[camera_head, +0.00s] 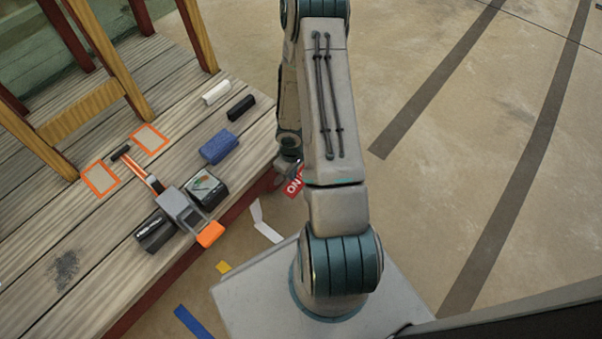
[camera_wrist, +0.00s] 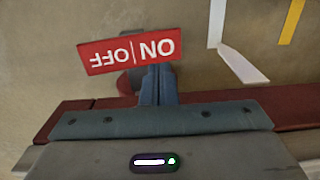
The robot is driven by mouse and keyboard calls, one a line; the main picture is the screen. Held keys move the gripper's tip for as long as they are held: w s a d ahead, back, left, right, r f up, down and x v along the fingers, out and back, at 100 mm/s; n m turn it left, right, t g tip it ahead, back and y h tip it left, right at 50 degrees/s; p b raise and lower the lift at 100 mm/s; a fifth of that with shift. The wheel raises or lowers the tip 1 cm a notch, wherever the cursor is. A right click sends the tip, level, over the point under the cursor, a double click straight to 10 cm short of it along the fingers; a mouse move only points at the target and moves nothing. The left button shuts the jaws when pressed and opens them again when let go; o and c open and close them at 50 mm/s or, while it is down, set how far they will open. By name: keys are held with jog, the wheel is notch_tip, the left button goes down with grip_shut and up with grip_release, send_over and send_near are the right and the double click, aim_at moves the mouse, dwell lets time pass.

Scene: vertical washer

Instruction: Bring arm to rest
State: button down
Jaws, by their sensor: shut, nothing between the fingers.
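My arm (camera_head: 333,110) rises from my base and folds down beside the wooden deck edge. My gripper (camera_wrist: 157,84) is shut and empty, and its narrow fingers point at the red ON|OFF sign (camera_wrist: 126,53) in the wrist view. The sign overlaps the fingertip area there, and I cannot tell whether they touch. In the head view, part of the sign (camera_head: 294,183) shows beside the arm's lower end, and the fingertips are hidden.
The wooden deck (camera_head: 70,225) on the left bears an orange-and-grey tool (camera_head: 180,209), a blue block (camera_head: 219,147), a black block (camera_head: 241,107), a white block (camera_head: 216,92) and dark boxes. Wooden posts stand at upper left. Open floor (camera_head: 480,130) lies to the right.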

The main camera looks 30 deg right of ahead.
jog(key=shift+r+p, duration=0.4)
jog(key=shift+r, duration=0.35)
notch_tip(320, 180, up, 42)
jog(key=m+t+h+p, duration=0.1)
jog(key=m+h+p, duration=0.2)
jog(key=p, duration=1.5)
jog(key=s+a+r+y+p, duration=0.1)
jog(key=s+a+r+p, duration=0.3)
jog(key=r, duration=0.7)
jog(key=s+a+r+t+y+p, duration=0.1)
jog(key=s+a+r+p, duration=0.3)
jog(key=r+p, duration=0.4)
jog(key=s+a+r+m+y+p, duration=0.1)
jog(key=s+a+r+p, duration=0.3)
jog(key=r, duration=0.9)
jog(key=shift+r+t+p, duration=0.4)
jog(key=shift+p, duration=0.5)
